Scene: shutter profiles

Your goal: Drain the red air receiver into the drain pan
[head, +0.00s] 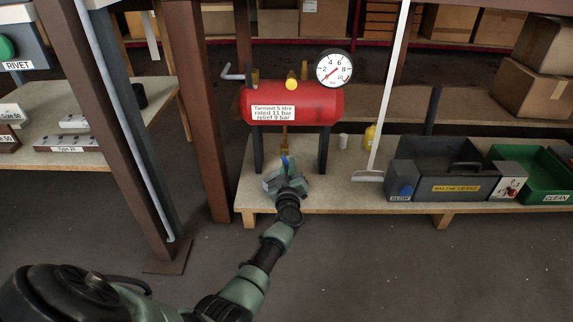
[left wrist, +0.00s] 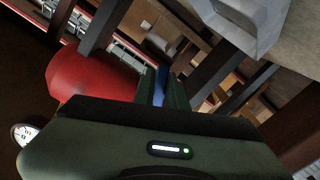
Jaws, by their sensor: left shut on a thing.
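The red air receiver (head: 310,100) stands on dark legs on the low bench, with a white label, a yellow knob (head: 291,84) and a round gauge (head: 334,69). A brass pipe (head: 284,140) comes down from its underside. My left gripper (head: 285,172) is below the receiver, shut on a small blue piece (head: 284,160) that looks like the drain valve's handle. The blue piece also shows between the fingers in the left wrist view (left wrist: 162,84), with the red receiver (left wrist: 88,75) beside it. I cannot make out a drain pan. My right gripper is not in view.
On the bench (head: 395,202) right of the receiver are a small yellow bottle (head: 370,136), a grey bin (head: 440,178) and a green tray (head: 540,170) labelled CLEAN. A brown post (head: 200,110) stands left of the bench. A thin pale pole (head: 389,90) stands right of the receiver.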

